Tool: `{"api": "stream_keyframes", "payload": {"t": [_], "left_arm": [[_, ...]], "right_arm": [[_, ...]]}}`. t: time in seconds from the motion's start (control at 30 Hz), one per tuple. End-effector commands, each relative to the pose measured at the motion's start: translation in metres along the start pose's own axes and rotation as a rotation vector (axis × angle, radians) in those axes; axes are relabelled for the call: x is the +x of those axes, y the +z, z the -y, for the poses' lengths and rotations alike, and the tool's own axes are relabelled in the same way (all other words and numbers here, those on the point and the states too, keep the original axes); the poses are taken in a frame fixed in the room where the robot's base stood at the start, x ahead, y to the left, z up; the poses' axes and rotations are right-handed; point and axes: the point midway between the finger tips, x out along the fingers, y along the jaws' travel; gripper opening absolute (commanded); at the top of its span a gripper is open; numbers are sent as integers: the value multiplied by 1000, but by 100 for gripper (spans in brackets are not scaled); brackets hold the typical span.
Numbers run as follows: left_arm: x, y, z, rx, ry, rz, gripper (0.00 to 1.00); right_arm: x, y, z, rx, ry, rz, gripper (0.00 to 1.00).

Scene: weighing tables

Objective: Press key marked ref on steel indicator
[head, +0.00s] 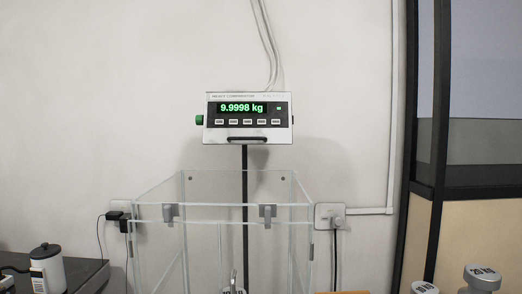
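The steel indicator (247,117) is mounted on a dark post in the upper middle of the head view. Its green display (241,107) reads 9.9998 kg. A row of several small light keys (247,122) runs below the display; their labels are too small to read, so I cannot tell which is marked ref. A green knob or button (199,120) is on its left side.
A clear glass draft shield (157,240) with grey clips stands below the indicator, with a metal weight partly visible inside. A dark table (88,275) with a white canister (47,268) is at left.

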Motion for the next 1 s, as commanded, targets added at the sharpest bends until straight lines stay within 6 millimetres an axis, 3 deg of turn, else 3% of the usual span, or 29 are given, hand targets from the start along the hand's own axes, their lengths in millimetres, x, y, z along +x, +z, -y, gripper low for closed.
{"api": "stream_keyframes", "payload": {"t": [0.17,0.3,0.37,1.0], "left_arm": [[0,4,-1,0,1,6,51],[0,7,-1,-1,1,10,12],[0,7,-1,-1,1,11,0],[0,7,-2,-2,3,11,0]], "right_arm": [[0,0,0,0,0,0,57],[0,0,0,0,0,0,57],[0,0,0,0,0,0,57],[0,-1,0,1,0,-1,57]]}}
